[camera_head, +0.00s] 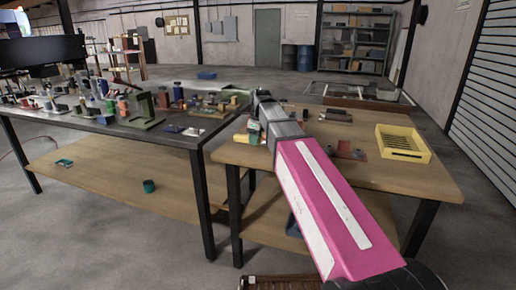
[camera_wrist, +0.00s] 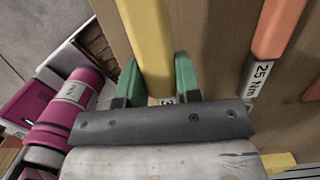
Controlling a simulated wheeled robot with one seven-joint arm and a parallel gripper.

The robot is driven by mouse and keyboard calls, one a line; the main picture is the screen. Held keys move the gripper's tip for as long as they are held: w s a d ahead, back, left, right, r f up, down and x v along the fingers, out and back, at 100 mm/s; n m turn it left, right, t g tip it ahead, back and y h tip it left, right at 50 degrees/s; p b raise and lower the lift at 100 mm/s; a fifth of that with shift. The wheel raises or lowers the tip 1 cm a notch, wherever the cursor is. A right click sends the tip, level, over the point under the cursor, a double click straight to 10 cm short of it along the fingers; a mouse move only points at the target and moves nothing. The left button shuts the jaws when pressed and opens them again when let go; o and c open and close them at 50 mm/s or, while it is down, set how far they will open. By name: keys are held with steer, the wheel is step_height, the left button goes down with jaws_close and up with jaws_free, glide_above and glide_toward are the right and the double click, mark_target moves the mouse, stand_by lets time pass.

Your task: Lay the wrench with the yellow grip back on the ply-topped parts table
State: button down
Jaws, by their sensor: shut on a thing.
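The wrench with the yellow grip (camera_wrist: 147,32) is in the wrist view, running up from between the green fingers of my gripper (camera_wrist: 158,72). The fingers are shut on the grip, one on each side. A small label shows at the grip's near end, partly hidden. Wood lies behind the wrench; I cannot tell whether it touches it. In the head view my arm reaches over the left part of the ply-topped parts table (camera_head: 400,180). A little green and yellow shows beside the arm's end there, too small to tell apart.
An orange bar (camera_wrist: 278,28) labelled 25 Nm lies to the right in the wrist view. A yellow tray (camera_head: 403,143) stands at the parts table's right. A dark bench (camera_head: 165,137) crowded with parts adjoins on the left. The parts table's front right is bare.

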mark_target(257, 153)
steer(key=shift+w+d+f, duration=0.3)
steer(key=shift+w, duration=0.15)
steer(key=shift+f, duration=2.1)
steer(key=c, duration=0.8)
jaws_free()
steer(key=r, duration=0.4)
steer(key=d+r, duration=0.1)
steer(key=r, duration=0.7)
steer(key=shift+s+d, duration=0.3)
steer(key=shift+s, duration=0.05)
